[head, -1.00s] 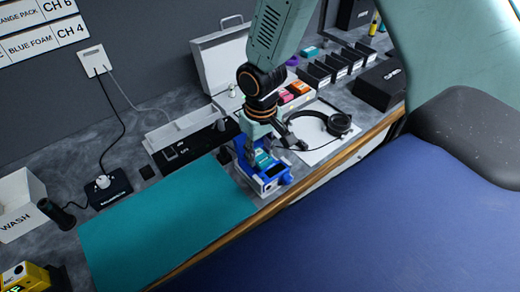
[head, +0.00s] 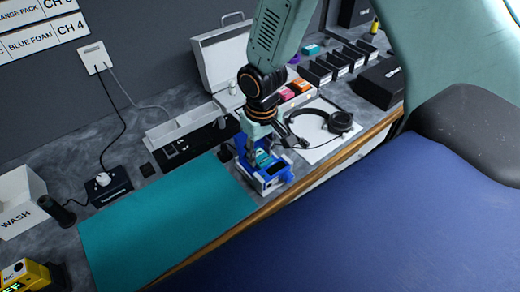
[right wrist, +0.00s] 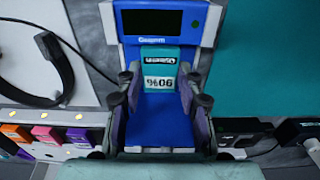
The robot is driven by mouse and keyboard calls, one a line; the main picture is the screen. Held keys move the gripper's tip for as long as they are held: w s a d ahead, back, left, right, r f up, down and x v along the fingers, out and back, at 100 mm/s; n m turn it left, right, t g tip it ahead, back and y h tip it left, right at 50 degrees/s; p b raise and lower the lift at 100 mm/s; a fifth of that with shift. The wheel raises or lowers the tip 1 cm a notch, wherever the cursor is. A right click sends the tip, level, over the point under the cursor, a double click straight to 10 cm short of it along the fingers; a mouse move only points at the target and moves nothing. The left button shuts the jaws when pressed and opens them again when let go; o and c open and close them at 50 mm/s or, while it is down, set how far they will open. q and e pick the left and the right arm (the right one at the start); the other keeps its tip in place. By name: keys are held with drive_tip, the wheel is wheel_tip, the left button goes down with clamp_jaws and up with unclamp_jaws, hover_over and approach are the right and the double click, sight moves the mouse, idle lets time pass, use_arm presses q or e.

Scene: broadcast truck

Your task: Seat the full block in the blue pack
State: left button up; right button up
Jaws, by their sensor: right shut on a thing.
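The blue pack (head: 271,184) stands on the worktop by its front wooden edge, at the right end of the teal mat. In the right wrist view the pack (right wrist: 160,50) shows a dark screen. A teal block (right wrist: 160,55) with an upside-down 90% label lies in line with the pack's bay; I cannot tell whether it is fully down. My right gripper (head: 252,160) reaches down over the pack. In the wrist view its fingers (right wrist: 160,82) stand on both sides of the block, shut on it. My left gripper is not in view.
The teal mat (head: 160,225) is bare. Headphones (head: 335,122) lie on white paper right of the pack. Orange and pink blocks (right wrist: 43,133) stand in a row behind. A black power box (head: 110,187), a WASH bin (head: 18,205) and a yellow device (head: 25,280) are at left.

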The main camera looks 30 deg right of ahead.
sight(261, 158)
drive_tip(key=shift+f, duration=0.35)
drive_tip(key=o, duration=1.2)
drive_tip(key=shift+r, duration=0.1)
drive_tip(key=r, duration=1.2)
drive_tip(key=shift+s, duration=0.25)
